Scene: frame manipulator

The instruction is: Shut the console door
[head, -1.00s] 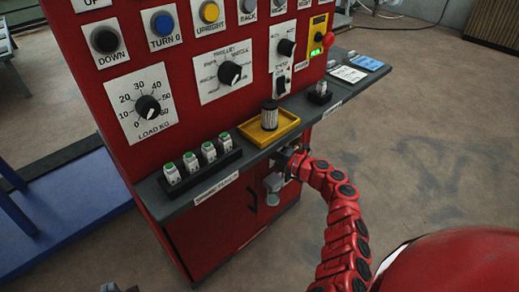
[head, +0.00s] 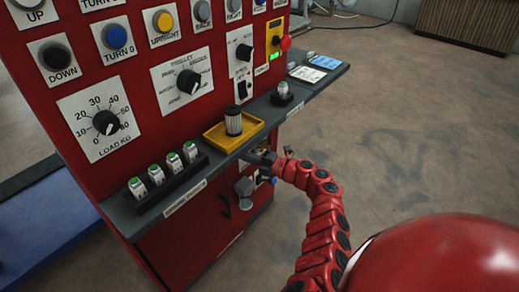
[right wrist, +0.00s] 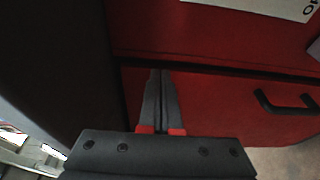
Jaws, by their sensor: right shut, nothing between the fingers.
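The red console (head: 150,115) fills the left and middle of the head view. Its lower front has a red cabinet door (head: 190,238) with a dark handle (head: 225,207); I cannot tell how far it is open. My right arm (head: 322,215) reaches under the shelf edge, where its gripper is partly hidden. In the right wrist view my right gripper (right wrist: 157,74) is shut and empty, its tips by the dark seam at the upper left edge of a red panel (right wrist: 210,105) with a black handle (right wrist: 285,103). Contact is unclear. My left gripper is out of view.
A grey shelf (head: 203,175) juts from the console above the door. It carries a yellow tray (head: 215,141) with a ribbed cylinder (head: 233,120), and several green-topped white blocks (head: 157,174). A blue platform (head: 50,240) lies at left. The floor at right is clear.

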